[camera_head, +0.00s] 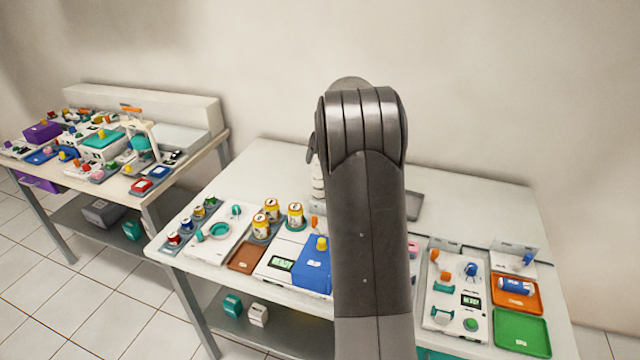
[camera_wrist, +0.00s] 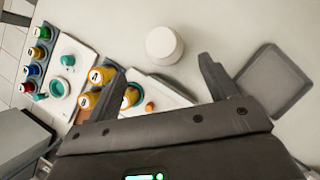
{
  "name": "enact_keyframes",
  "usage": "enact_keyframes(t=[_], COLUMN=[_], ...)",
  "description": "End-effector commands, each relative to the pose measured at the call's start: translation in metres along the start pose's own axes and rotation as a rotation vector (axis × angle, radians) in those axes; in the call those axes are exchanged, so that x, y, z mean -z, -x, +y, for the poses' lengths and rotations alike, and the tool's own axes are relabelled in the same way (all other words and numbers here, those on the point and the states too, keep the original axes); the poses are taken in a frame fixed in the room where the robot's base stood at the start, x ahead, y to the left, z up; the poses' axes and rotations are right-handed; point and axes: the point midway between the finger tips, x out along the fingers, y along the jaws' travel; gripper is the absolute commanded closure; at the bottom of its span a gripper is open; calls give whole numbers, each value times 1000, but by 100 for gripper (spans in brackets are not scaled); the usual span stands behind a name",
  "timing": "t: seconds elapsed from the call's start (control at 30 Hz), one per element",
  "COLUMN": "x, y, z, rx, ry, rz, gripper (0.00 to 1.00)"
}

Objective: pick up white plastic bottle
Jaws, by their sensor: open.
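A white plastic bottle (camera_wrist: 164,45) stands on the white table in the wrist view, seen from above as a round white shape. It lies beyond my gripper (camera_wrist: 162,80), roughly in line with the gap between the two dark fingers. The fingers are apart and nothing is between them at the bottle. In the head view a small part of the white bottle (camera_head: 317,184) shows at the left edge of my arm, which hides the rest of it. My gripper is hidden behind my arm in the head view.
Yellow jars (camera_head: 295,214), a blue box (camera_head: 313,265) and a brown tray (camera_head: 247,257) stand on the left front. A grey tray (camera_wrist: 273,82) lies right of the bottle. A green tray (camera_head: 522,332) is at the right. The table's back is mostly clear.

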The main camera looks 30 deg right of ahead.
Motion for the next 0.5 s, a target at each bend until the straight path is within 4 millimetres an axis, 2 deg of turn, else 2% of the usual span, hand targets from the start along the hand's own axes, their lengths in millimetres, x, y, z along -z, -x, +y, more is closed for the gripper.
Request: enact_keyframes(t=[0.2, 0.5], x=[1, 3], y=[-35, -61], z=[0, -4], rx=[-1, -1], ry=[3, 2], rz=[2, 2], gripper=[21, 21])
